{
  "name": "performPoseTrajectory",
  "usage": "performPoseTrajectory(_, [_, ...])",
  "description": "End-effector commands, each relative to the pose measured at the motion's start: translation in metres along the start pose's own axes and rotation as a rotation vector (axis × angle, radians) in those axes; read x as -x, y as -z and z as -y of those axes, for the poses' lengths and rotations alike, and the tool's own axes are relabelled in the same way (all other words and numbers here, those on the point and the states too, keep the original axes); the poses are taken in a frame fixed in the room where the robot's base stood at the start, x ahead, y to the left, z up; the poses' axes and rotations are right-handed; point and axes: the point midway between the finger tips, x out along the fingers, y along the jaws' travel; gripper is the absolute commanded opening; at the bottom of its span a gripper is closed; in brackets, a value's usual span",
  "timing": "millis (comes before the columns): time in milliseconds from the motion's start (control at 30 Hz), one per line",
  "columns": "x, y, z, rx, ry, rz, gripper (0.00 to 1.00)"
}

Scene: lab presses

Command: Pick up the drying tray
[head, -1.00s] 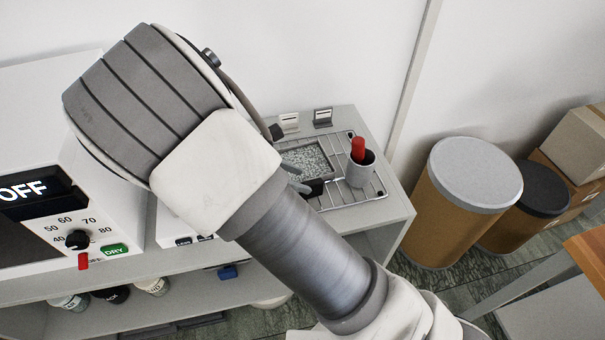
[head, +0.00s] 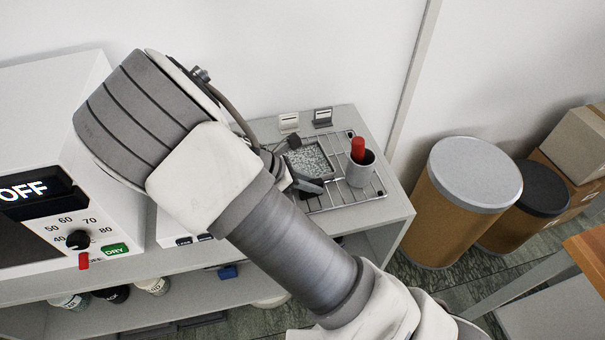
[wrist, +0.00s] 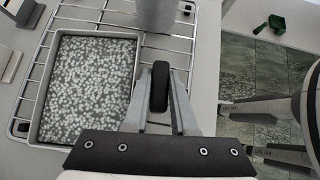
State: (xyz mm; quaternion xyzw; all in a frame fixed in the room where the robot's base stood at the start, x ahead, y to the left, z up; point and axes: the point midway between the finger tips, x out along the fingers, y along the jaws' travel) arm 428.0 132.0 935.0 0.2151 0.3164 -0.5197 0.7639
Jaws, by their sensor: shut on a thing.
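The drying tray (head: 326,174) is a shallow grey rectangular tray filled with pale speckled granules. It rests on or just over a wire rack on the shelf unit; I cannot tell if it is lifted. In the wrist view the tray (wrist: 36,132) fills the left side. My gripper (wrist: 160,86) is at the tray's right side there, with its two fingers closed around a black handle (wrist: 158,88). In the head view my gripper (head: 310,186) is at the tray's near side, and my arm hides part of the tray's left side.
A grey cup (head: 358,172) with a red-topped item stands on the wire rack (head: 378,190), close right of the tray. Two small label holders (head: 322,117) stand behind. A white oven (head: 60,120) is at left. Drums (head: 470,205) stand on the floor at right.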

Motion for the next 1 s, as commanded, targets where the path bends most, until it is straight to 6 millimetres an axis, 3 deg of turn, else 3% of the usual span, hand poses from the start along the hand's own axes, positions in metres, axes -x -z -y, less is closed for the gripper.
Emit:
performPoseTrajectory(533, [0.007,-0.006,-0.001,-0.002,-0.002,-0.003,0.00])
performPoseTrajectory(1000, [0.061,-0.060,-0.001,-0.003,-0.002,-0.003,0.00])
